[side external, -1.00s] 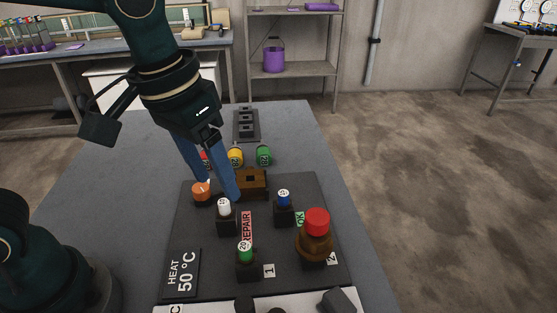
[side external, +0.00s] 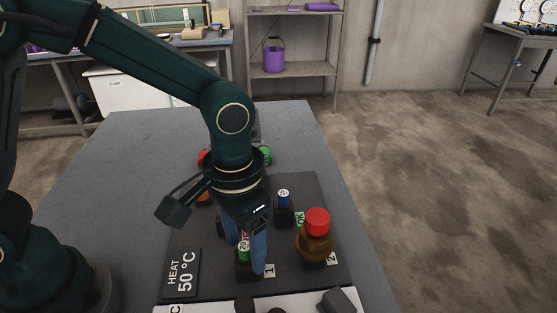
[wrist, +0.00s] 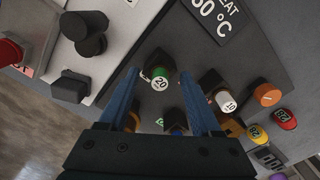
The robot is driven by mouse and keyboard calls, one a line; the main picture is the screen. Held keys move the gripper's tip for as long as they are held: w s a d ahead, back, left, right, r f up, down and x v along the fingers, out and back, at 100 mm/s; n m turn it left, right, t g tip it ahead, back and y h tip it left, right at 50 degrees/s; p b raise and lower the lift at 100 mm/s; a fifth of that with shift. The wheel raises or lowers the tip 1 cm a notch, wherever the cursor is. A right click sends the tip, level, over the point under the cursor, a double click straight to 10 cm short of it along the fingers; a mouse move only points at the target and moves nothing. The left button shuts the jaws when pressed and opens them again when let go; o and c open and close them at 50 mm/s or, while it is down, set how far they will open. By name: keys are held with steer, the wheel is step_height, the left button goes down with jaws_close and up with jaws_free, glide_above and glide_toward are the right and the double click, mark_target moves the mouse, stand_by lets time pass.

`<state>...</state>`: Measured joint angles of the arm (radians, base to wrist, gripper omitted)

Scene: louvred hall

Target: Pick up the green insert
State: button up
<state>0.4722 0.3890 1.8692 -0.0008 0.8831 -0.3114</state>
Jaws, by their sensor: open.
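The green insert (side external: 244,249), a small vial with a green band and a white cap marked 20, stands in a black holder by label 1 on the dark plate. It also shows in the wrist view (wrist: 160,79). My gripper (side external: 246,258) is open and low over it, with one blue finger on each side in the picture. In the wrist view the insert lies between the two fingertips, and I cannot tell whether they touch it. Another green piece (side external: 265,155) lies at the back of the table, partly hidden by my arm.
A brown bottle with a red cap (side external: 316,236) stands close on the right, and a blue insert (side external: 284,199) behind. A white insert (wrist: 226,99) and an orange knob (wrist: 267,95) show in the wrist view. The table's right side is clear.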

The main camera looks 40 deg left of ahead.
jaws_close()
